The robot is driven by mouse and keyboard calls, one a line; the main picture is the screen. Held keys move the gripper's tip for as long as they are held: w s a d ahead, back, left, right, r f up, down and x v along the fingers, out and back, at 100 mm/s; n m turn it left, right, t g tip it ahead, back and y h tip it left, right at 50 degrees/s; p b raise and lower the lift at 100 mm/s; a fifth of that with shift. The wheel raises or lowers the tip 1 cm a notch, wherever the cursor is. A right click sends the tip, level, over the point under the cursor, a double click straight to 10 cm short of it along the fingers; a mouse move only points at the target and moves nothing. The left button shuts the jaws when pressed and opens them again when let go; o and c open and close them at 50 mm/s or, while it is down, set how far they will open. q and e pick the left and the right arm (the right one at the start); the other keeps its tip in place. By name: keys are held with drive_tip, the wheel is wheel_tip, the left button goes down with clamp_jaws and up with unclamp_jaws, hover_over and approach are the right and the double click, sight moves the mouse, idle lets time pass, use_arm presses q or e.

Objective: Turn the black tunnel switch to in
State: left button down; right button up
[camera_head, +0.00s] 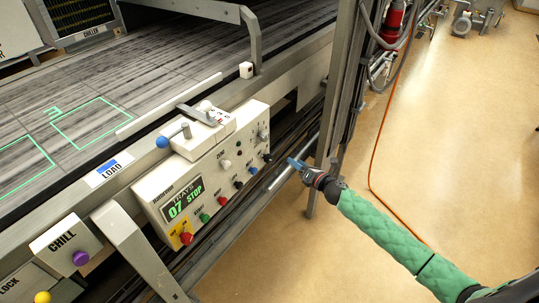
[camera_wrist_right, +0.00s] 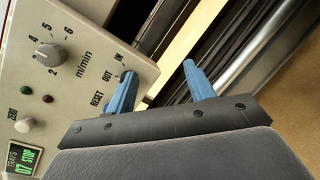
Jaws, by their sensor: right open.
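The control panel (camera_head: 208,172) is a cream box with a row of coloured and black knobs along its front. A black knob (camera_head: 267,158) sits at its right end, probably the tunnel switch. In the right wrist view the OUT and IN labels show on the panel (camera_wrist_right: 85,45), and a dark bit there is mostly hidden behind one blue fingertip. My right gripper (camera_head: 296,163) is open, its blue fingers just right of the panel's end. In the wrist view my right gripper (camera_wrist_right: 160,75) has one finger over the panel edge and the other beyond it, nothing held.
Other black knobs (camera_head: 238,184) and a red knob (camera_head: 222,200) sit close by. The display (camera_head: 184,202) reads 07 STOP. A metal post (camera_head: 338,90) stands behind my right gripper, and a metal rail (camera_head: 293,160) runs below it. An orange cable (camera_head: 372,165) crosses the open floor.

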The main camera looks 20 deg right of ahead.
sight(271, 160)
drive_tip(key=w+a+n+y, duration=0.1)
drive_tip(key=a+n, duration=0.1)
drive_tip(key=a+n+g+y+p, duration=0.1)
drive_tip(key=a+n, duration=0.2)
drive_tip(key=w+a+r+n+y, duration=0.1)
drive_tip(key=a+n+y, duration=0.1)
drive_tip(key=a, duration=0.1)
drive_tip(key=shift+w+a+r+n+g+p, duration=0.1)
drive_tip(key=shift+w+a+n+g+p, duration=0.05)
drive_tip(key=shift+w+n+g+p, duration=0.2)
use_arm(q)
drive_tip(key=shift+y, duration=0.3)
drive_tip(key=shift+s+a+r, duration=0.2)
drive_tip(key=shift+a+r, duration=0.45)
drive_tip(key=shift+r, duration=0.2)
drive_tip(key=shift+s+a+r, duration=0.2)
drive_tip(key=shift+a+r, duration=0.4)
drive_tip(key=shift+r, duration=0.2)
use_arm(e)
drive_tip(key=shift+w+a, duration=0.4)
drive_tip(key=shift+a, duration=0.05)
drive_tip(key=shift+c, duration=0.3)
drive_tip(key=c, duration=0.9)
use_arm(q)
drive_tip(key=shift+f, duration=0.1)
